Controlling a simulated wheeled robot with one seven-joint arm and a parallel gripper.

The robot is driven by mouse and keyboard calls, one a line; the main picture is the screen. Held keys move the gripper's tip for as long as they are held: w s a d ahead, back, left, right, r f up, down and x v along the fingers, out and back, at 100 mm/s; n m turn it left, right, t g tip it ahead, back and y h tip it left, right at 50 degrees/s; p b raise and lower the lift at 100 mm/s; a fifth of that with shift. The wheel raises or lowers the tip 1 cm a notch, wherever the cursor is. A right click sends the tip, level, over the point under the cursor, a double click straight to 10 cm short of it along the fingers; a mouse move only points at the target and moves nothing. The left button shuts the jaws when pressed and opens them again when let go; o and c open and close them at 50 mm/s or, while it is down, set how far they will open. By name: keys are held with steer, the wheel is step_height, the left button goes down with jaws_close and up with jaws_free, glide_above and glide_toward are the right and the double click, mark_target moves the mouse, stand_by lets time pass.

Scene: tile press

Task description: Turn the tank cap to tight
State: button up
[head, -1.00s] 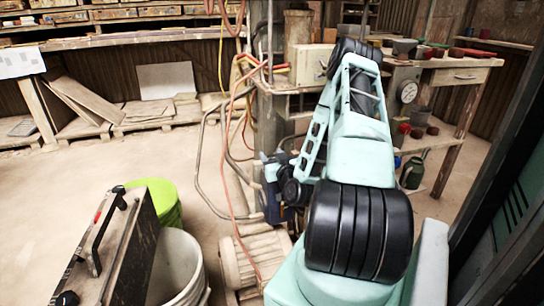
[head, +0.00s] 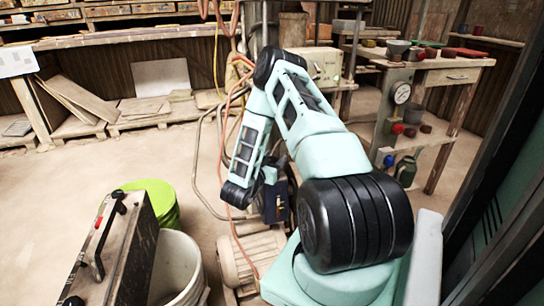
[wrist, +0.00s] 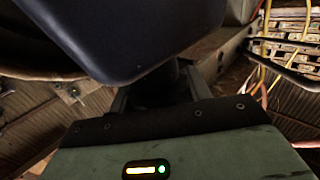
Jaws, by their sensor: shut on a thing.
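In the wrist view, my gripper (wrist: 158,96) has its two fingers closed on a dark round piece, which I take to be the tank cap (wrist: 166,82). The piece is in deep shadow, and its markings and how tight it sits cannot be read. A large dark navy body (wrist: 140,35) with a rounded corner covers the upper middle and hides part of the piece. In the head view, a navy box (head: 279,205) shows low beside the end of my arm. The cap and fingertips are hidden there.
A tan ribbed motor (head: 250,255) stands on the floor below my arm. Orange and grey hoses (head: 221,150) hang close by. A white bucket (head: 178,265) and a lime green bucket (head: 160,200) stand to the left. A workbench with a gauge (head: 401,93) is at the right.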

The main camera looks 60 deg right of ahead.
steer(key=m+g+p, duration=0.1)
steer(key=g, duration=0.1)
steer(key=m+g, duration=0.2)
steer(key=g, duration=0.1)
steer(key=shift+s+r+m+y+p, duration=0.2)
steer(key=shift+m+y+p, duration=0.1)
steer(key=shift+p, duration=0.1)
steer(key=shift+s+a+f+m+g+y+p, duration=0.15)
steer(key=shift+m+g+y, duration=0.35)
steer(key=shift+g, duration=0.5)
steer(key=shift+s+d+m+g+y+p, duration=0.1)
steer(key=shift+m+g+y+p, duration=0.2)
steer(key=shift+m+g, duration=0.55)
steer(key=shift+g, duration=0.45)
steer(key=o, duration=1)
steer(key=shift+a, duration=0.1)
steer(key=p+v, duration=0.1)
steer(key=v, duration=1.6)
steer(key=shift+a, duration=0.1)
